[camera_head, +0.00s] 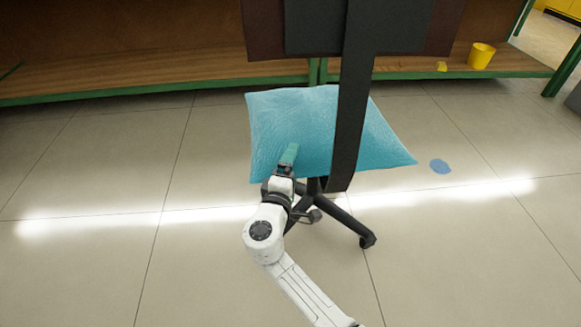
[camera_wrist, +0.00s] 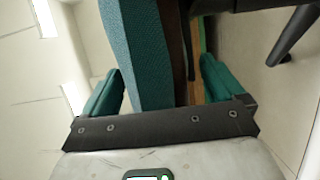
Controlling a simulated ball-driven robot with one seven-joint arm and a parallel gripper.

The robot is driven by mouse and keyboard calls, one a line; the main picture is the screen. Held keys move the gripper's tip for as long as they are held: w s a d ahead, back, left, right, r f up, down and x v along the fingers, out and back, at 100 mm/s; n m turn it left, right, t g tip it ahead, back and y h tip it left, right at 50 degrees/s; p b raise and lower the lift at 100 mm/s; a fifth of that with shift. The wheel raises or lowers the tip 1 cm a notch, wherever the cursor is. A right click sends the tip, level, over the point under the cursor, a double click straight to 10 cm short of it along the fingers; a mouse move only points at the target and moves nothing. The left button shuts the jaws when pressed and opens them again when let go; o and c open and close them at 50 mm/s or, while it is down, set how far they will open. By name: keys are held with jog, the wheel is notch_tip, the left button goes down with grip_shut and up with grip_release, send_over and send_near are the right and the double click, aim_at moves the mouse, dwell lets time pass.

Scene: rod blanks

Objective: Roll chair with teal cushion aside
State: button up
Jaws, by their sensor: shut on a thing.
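The chair with the teal cushion (camera_head: 345,135) stands on the floor in the middle of the head view. Its dark back bar (camera_head: 350,110) runs up in front of the cushion, and its dark legs with casters (camera_head: 352,224) show below. My gripper (camera_head: 289,156) is at the cushion's near left edge. In the wrist view, my gripper's two green fingers (camera_wrist: 162,80) lie on either side of the textured teal edge (camera_wrist: 135,50) and a dark strip beside it. The gripper is shut on the chair's seat edge. The exact contact is partly hidden.
A wooden shelf with a green frame (camera_head: 150,88) runs behind the chair. A yellow bucket (camera_head: 481,56) and a small yellow piece (camera_head: 441,66) are on it.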

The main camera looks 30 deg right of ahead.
jog(key=shift+a+f, duration=0.1)
jog(key=shift+a, duration=0.4)
jog(key=o, duration=1.7)
jog(key=p+v, duration=0.3)
jog(key=v, duration=0.8)
jog(key=shift+p, duration=0.4)
